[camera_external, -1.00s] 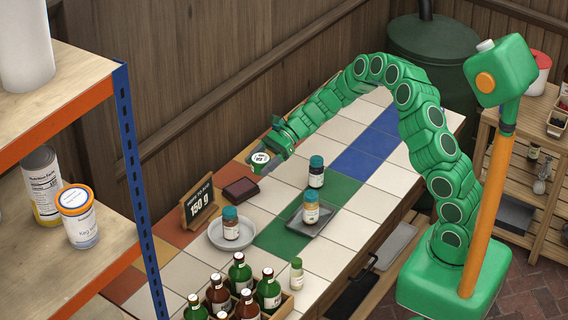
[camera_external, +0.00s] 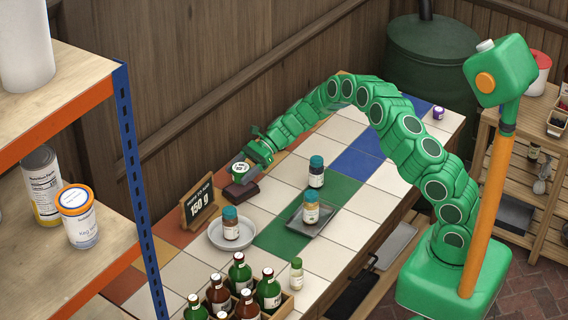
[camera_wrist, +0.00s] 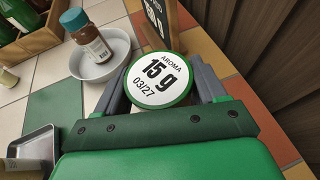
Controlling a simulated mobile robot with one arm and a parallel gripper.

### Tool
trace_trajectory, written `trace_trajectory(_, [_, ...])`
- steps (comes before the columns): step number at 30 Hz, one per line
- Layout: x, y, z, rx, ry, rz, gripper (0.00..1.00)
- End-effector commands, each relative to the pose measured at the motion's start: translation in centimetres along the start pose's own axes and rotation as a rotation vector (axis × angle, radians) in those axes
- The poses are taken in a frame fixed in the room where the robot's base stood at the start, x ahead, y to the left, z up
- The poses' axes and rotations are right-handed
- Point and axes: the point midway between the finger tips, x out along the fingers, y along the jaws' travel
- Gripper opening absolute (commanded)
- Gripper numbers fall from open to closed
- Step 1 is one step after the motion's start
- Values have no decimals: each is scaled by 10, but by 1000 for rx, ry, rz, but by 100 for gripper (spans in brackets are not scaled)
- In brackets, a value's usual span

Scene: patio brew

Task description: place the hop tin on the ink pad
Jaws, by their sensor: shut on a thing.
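The hop tin (camera_external: 239,172) is a small round tin with a green rim and a white top. In the wrist view its top (camera_wrist: 159,79) reads "AROMA 15 g 03/27". My gripper (camera_external: 246,165) is shut on it, with a grey finger on either side. The dark maroon ink pad (camera_external: 239,192) lies on the tiles beside the sign, directly below the tin in the external view. I cannot tell whether the tin touches it. The ink pad is hidden in the wrist view.
A dark sign (camera_external: 198,201) reading "150 g" stands left of the ink pad. A pale dish (camera_external: 214,240) holds a teal-capped bottle. A grey tray (camera_external: 297,224) holds another, and a third bottle (camera_external: 316,172) stands behind. A bottle crate (camera_external: 284,305) is in front.

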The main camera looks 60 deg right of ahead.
Motion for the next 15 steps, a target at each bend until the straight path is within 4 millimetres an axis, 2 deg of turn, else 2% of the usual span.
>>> trace_trajectory(8, [5, -5, -6, -1, 1, 1, 41])
trace_trajectory(15, [15, -4, -29, 1, -1, 1, 41])
